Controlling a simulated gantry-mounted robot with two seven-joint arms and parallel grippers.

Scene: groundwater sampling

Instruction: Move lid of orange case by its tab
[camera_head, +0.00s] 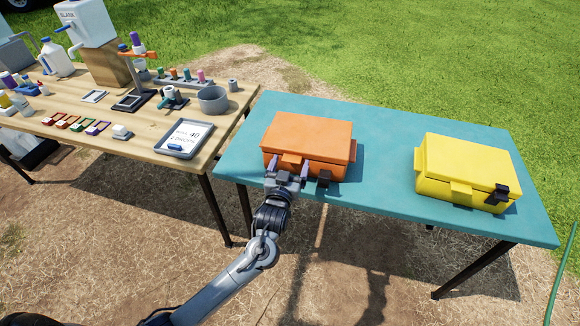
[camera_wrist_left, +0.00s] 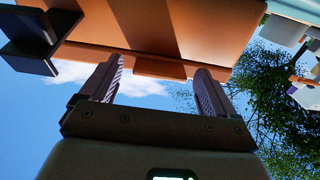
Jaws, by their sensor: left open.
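The orange case (camera_head: 308,138) sits on the teal table with its lid down. An orange tab (camera_head: 291,161) sticks out from its front, and a dark latch (camera_head: 324,178) is at the front right. My left gripper (camera_head: 289,170) is open at the front of the case, its fingers on either side of the tab. In the left wrist view, the open fingers (camera_wrist_left: 157,85) point at the orange case (camera_wrist_left: 140,28), with the tab (camera_wrist_left: 158,67) between them. The dark latch (camera_wrist_left: 35,38) is at upper left there. I cannot tell whether the fingers touch the tab. My right gripper is not in view.
A closed yellow case (camera_head: 467,170) stands on the right of the teal table (camera_head: 385,160). The teal surface between the cases is clear.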

